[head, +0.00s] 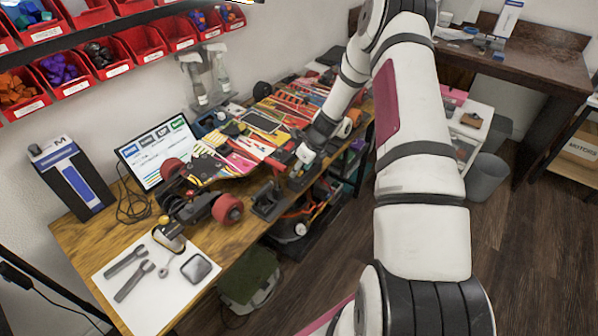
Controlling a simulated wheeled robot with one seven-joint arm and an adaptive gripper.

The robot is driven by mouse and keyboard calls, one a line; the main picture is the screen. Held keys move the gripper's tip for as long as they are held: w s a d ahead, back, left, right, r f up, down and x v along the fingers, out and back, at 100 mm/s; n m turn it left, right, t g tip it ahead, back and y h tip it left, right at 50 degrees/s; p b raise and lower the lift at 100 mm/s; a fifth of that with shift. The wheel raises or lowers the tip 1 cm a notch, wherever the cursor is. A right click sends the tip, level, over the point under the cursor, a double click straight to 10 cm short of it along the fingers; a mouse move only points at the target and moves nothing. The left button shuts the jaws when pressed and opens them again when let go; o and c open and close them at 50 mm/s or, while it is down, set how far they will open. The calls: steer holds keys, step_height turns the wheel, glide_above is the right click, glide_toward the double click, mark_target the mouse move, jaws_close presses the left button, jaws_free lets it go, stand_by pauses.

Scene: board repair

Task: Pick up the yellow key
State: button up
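I cannot pick out a yellow key for certain in the head view. A small yellow piece (233,129) lies among the colourful parts on the workbench, too small to identify. Another small yellow-orange piece (164,220) shows near the front wheels, also unclear. My arm reaches up and over from the lower right, and my gripper (300,168) points down at the bench's front edge, beside the dark blocks. The fingers are small and partly hidden, so I cannot see whether they are open or hold anything.
The wooden workbench (95,238) holds a patterned skateboard with red wheels (227,209), a screen (155,150), a blue-white box (72,178) and spray bottles (195,80). A white mat (150,302) with grey tools lies at the near end. Red bins (140,44) hang above.

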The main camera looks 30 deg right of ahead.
mark_target(300, 171)
jaws_close()
steer(key=shift+r, duration=0.1)
steer(key=shift+r, duration=0.8)
steer(key=shift+r+b, duration=0.45)
steer(key=shift+r, duration=0.45)
steer(key=s+r, duration=0.1)
steer(key=s, duration=1.5)
steer(key=shift+d+r, duration=0.2)
steer(key=shift+r+p, duration=0.15)
steer(key=shift+p, duration=0.15)
steer(key=shift+r+p, duration=0.3)
steer(key=shift+r, duration=0.2)
